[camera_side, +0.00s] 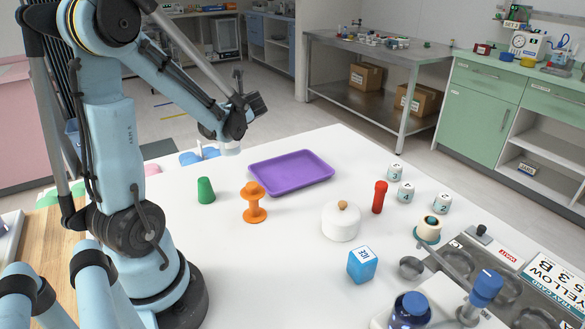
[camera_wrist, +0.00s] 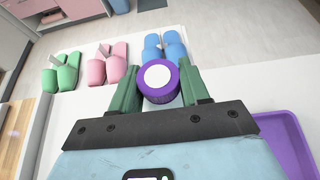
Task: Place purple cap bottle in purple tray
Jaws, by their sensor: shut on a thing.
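The purple cap bottle shows in the wrist view as a round purple cap with a white top (camera_wrist: 158,80). My gripper (camera_wrist: 157,74) is shut on it, with a green finger on each side. In the side view only the pale lower part of the bottle (camera_side: 230,149) shows below my gripper (camera_side: 229,132); it is held above the table, to the left of the purple tray. The flat purple tray (camera_side: 290,171) lies empty on the white table. Its edge shows at the lower right of the wrist view (camera_wrist: 285,135).
A green cup (camera_side: 206,190) and an orange spool (camera_side: 254,203) stand in front of the tray. A white lidded pot (camera_side: 341,222), a red bottle (camera_side: 379,197) and a blue box (camera_side: 362,265) stand further right. Green, pink and blue slippers (camera_wrist: 161,45) lie beyond my gripper.

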